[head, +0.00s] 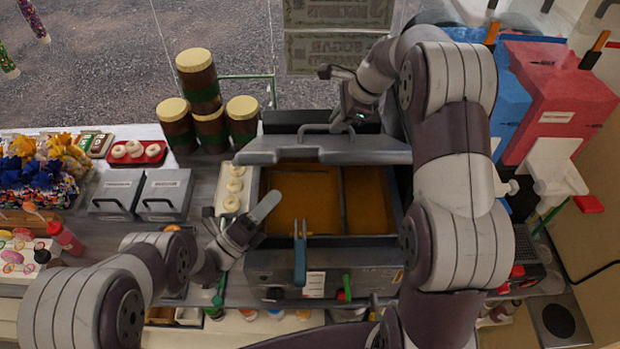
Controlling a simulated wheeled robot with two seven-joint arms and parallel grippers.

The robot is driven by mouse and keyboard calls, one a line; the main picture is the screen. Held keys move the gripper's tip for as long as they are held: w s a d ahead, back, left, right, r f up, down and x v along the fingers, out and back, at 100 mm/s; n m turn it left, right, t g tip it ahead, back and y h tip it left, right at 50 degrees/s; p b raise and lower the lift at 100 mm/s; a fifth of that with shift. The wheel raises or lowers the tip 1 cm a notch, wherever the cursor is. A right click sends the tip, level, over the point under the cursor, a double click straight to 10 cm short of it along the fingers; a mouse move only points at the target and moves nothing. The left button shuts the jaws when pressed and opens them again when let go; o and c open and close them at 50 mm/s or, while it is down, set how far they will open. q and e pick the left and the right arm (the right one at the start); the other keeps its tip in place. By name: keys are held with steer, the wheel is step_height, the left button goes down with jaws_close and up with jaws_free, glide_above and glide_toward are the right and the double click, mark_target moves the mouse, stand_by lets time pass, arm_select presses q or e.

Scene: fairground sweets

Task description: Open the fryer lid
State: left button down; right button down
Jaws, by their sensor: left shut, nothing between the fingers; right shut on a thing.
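The fryer (330,262) stands on the counter in the middle, with two compartments of brown oil showing. Its grey lid (275,157) is raised at the back, tilted up clear of the oil. The lid's bar handle (312,128) runs along its upper side. My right gripper (343,118) reaches over from the right and is shut on the handle; its fingertips are small and partly hidden.
A blue-handled basket or tool (300,255) hangs at the fryer's front. Doughnuts on a white tray (231,203) and two lidded grey bins (164,194) stand left. Brown jars (211,130) stand behind. Blue and red slush machines (565,100) crowd the right.

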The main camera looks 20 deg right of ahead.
mark_target(326, 165)
steer(key=shift+f, duration=0.15)
arm_select(q)
steer(key=d+r+m+g+h, duration=0.1)
steer(key=d+r, duration=0.1)
steer(key=s+d+r+m+g+h, duration=0.1)
steer(key=d+r+m, duration=0.1)
steer(key=d, duration=0.1)
steer(key=s+d+r+m+g, duration=0.1)
steer(key=d+r, duration=0.1)
steer(key=shift+s+d+m+h, duration=0.1)
steer(key=shift+d+m+h, duration=0.25)
steer(key=shift+m+h, duration=0.05)
steer(key=shift+d+r, duration=0.25)
steer(key=shift+d, duration=0.05)
